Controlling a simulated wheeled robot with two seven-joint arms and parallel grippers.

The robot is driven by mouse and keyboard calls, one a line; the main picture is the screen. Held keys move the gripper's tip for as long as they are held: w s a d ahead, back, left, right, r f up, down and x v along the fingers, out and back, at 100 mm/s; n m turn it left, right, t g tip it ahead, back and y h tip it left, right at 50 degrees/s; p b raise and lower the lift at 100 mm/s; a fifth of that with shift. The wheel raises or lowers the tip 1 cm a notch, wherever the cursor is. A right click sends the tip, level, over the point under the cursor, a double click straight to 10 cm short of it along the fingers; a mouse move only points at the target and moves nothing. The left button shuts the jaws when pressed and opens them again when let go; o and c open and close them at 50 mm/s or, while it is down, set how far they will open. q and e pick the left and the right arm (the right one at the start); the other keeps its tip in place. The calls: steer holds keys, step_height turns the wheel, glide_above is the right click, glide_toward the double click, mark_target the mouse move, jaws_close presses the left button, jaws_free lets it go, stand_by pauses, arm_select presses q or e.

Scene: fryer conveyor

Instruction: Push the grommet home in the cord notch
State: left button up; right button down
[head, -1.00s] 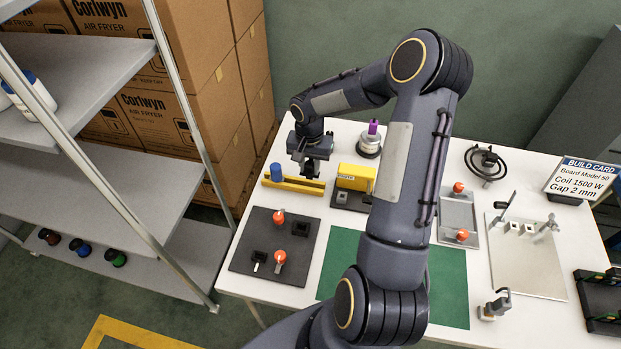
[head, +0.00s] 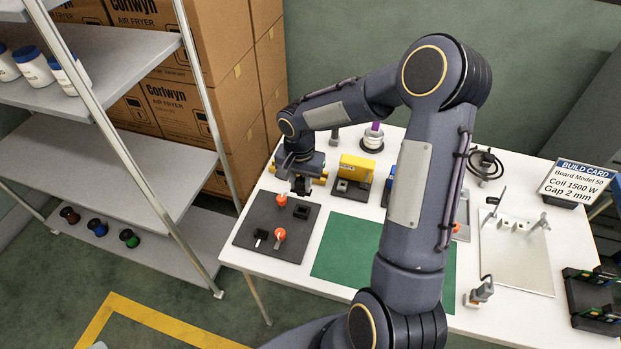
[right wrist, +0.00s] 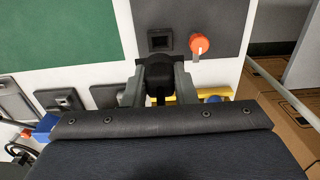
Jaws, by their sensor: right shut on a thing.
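My right gripper (head: 301,187) hangs over the far edge of the dark board (head: 250,222). In the right wrist view its fingers are shut on a black part (right wrist: 158,82), which seems to be the grommet. Its lower end is hidden, so I cannot tell whether it touches anything. A black square piece with a recess (right wrist: 160,40) lies just ahead of the held part. It also shows in the head view (head: 301,211). An orange knob (right wrist: 199,44) stands beside it. I cannot tell for sure which feature is the cord notch. My left gripper is out of view.
A second orange knob (head: 279,234) and a black piece (head: 262,234) stand on the board's near part. A yellow block (head: 356,168) is right of the gripper. The green mat (head: 345,252) is clear. A grey shelf rack (head: 150,165) stands left of the table.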

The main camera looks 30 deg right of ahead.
mark_target(301, 195)
steer(key=shift+f, duration=0.55)
steer(key=shift+f+b, duration=1.35)
steer(key=shift+f, duration=0.9)
steer(key=shift+f+b, duration=0.3)
steer(key=shift+b, duration=0.2)
steer(key=shift+b, duration=0.55)
steer(key=shift+f+b, duration=1.3)
steer(key=shift+f, duration=0.15)
steer(key=c, duration=1.1)
jaws_free()
steer(key=shift+r, duration=0.25)
